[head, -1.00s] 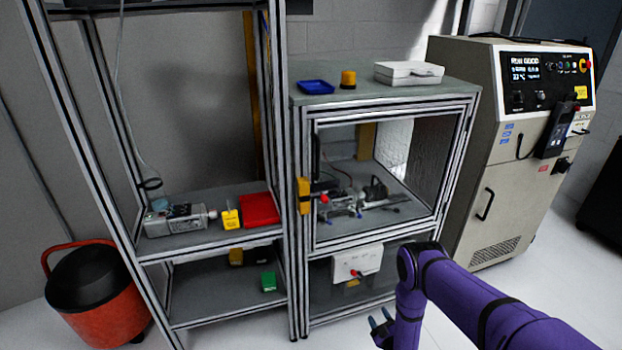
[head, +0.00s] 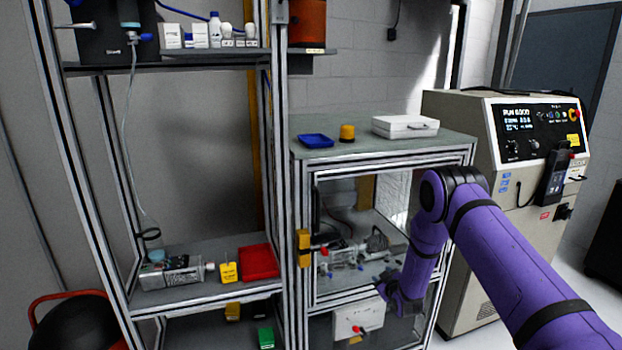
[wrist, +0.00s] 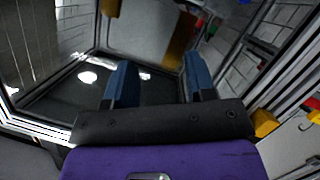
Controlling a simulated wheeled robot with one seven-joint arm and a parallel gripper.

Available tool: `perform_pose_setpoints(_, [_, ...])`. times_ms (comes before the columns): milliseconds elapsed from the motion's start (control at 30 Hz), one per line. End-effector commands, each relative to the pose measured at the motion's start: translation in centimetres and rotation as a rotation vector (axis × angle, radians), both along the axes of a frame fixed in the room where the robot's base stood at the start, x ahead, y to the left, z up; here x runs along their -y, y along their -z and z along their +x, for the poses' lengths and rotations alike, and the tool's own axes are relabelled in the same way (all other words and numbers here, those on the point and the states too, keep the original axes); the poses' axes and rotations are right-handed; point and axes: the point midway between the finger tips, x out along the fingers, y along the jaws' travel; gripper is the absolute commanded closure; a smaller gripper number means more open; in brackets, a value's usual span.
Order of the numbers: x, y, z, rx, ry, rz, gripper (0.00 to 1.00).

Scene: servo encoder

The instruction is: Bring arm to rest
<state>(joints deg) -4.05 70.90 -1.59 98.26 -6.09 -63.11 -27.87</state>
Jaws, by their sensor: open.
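My purple arm enters the head view from the lower right, bends at a high elbow and drops toward the front of the framed cabinet (head: 300,215). My gripper (wrist: 160,78) shows in the wrist view with its two blue fingers apart and nothing between them. In the head view its fingers are small and hard to make out, low before the cabinet's right side. The wrist view looks into a framed, glazed space; I cannot tell how far the fingertips are from it.
A servo unit (head: 178,272), yellow tag (head: 228,272) and red bin (head: 259,262) sit on the left shelf. A blue tray (head: 316,141), amber item (head: 347,132) and white case (head: 404,126) rest atop the cabinet. A beige control machine (head: 480,285) stands right, behind my arm.

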Motion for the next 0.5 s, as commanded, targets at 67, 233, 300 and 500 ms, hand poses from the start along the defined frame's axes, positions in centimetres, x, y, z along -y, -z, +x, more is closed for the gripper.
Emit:
perform_pose_setpoints(67, [0.2,-3.7,0.8,-0.023,0.014,0.010,0.50])
perform_pose_setpoints(233, [0.8,-10.4,1.2,-0.087,0.046,0.032,0.50])
perform_pose_setpoints(300, [1.0,-13.1,1.0,-0.113,0.060,0.042,0.50])
perform_pose_setpoints(500, [1.7,-20.7,-0.4,-0.186,0.101,0.072,0.50])
